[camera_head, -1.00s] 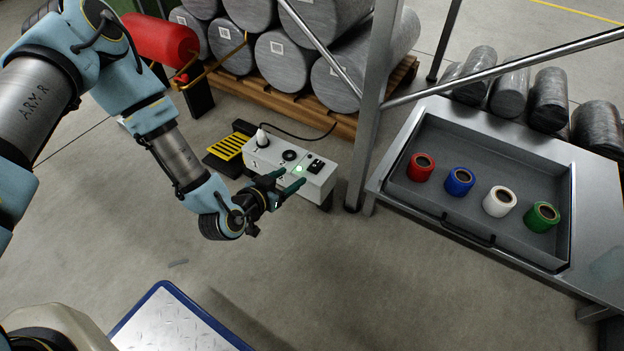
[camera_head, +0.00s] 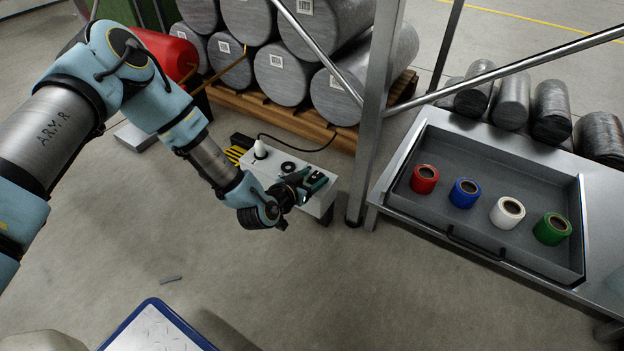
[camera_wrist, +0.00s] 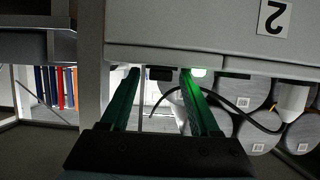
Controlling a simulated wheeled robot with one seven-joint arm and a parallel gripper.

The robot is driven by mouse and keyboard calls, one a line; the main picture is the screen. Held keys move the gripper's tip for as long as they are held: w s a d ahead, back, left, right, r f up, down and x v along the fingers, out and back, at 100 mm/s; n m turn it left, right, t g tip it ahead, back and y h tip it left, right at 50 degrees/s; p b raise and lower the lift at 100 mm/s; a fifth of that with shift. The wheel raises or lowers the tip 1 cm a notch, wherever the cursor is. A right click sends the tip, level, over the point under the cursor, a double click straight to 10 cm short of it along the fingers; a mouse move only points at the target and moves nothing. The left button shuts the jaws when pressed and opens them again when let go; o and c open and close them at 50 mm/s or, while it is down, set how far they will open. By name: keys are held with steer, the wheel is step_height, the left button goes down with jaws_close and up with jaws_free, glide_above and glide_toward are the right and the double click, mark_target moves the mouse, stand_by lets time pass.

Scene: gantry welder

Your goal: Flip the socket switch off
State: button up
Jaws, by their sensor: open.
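The socket box (camera_head: 318,204) is a pale grey block on a stand beside the metal post. In the wrist view the box (camera_wrist: 200,35) fills the top, upside down, with a "2" label. A small black part at its edge, apparently the switch (camera_wrist: 160,73), shows between my fingertips. A lit green lamp (camera_wrist: 198,72) is by the right fingertip. My gripper (camera_head: 311,182) is open over the right part of the box and hides the switch and lamp in the head view. Its green fingers (camera_wrist: 160,84) straddle the black part; contact cannot be told.
A white plug (camera_head: 260,149) with a black cable stands at the box's left end. The metal post (camera_head: 371,130) rises close behind right. A workbench tray (camera_head: 420,150) with coloured tape rolls is at right. Wrapped rolls (camera_head: 283,70) lie on a pallet behind.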

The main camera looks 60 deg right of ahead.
jaws_close()
stand_by(0.5)
